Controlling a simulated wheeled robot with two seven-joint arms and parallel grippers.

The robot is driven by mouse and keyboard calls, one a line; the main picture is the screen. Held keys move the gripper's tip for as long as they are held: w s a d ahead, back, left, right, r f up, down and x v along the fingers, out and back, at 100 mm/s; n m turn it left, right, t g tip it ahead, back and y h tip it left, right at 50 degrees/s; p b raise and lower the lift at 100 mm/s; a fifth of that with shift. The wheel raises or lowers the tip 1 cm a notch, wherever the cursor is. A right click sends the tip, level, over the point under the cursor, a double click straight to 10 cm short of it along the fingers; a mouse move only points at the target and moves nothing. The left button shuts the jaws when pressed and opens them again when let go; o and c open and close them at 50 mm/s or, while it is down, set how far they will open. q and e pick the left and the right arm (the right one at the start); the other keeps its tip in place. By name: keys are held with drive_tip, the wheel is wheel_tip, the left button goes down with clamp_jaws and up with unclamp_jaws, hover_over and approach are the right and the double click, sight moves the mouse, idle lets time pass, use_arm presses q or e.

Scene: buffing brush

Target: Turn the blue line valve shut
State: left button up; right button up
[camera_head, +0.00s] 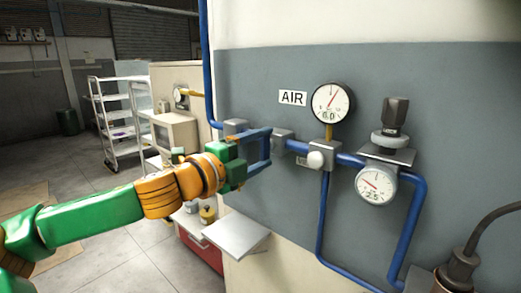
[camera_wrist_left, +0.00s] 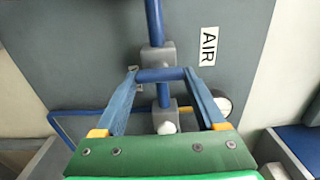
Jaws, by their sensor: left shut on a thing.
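The blue valve handle (camera_head: 265,147) is on the blue line (camera_head: 298,146) at the wall, left of the gauges. My left gripper (camera_head: 262,149) reaches it from the left, with blue fingers shut on it. In the left wrist view the handle (camera_wrist_left: 160,75) spans between the two fingertips of my left gripper (camera_wrist_left: 163,80). There it lies crosswise to the blue pipe (camera_wrist_left: 153,22), near a grey block (camera_wrist_left: 155,58). The valve body behind the handle is partly hidden. My right gripper is not in view.
An AIR sign (camera_head: 293,98) and a round gauge (camera_head: 332,103) are above the line. A regulator (camera_head: 391,125) with a lower gauge (camera_head: 376,185) stands to the right. A small grey shelf (camera_head: 236,236) juts out below my gripper. A white cart (camera_head: 115,120) stands far left.

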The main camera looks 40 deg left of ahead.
use_arm(q)
drive_tip(key=o, duration=1.3)
drive_tip(key=shift+s+f+b, duration=0.1)
drive_tip(key=shift+s+b, duration=0.05)
drive_tip(key=shift+b, duration=0.15)
drive_tip(key=shift+s+a+f+b, duration=0.15)
drive_tip(key=shift+s+f+b, duration=0.05)
drive_tip(key=shift+s+b, duration=0.8)
drive_tip(key=s, duration=0.3)
drive_tip(key=s+b, duration=0.1)
drive_tip(key=shift+s+a+r, duration=0.15)
drive_tip(key=shift+s+r, duration=0.15)
drive_tip(key=shift+s, duration=0.05)
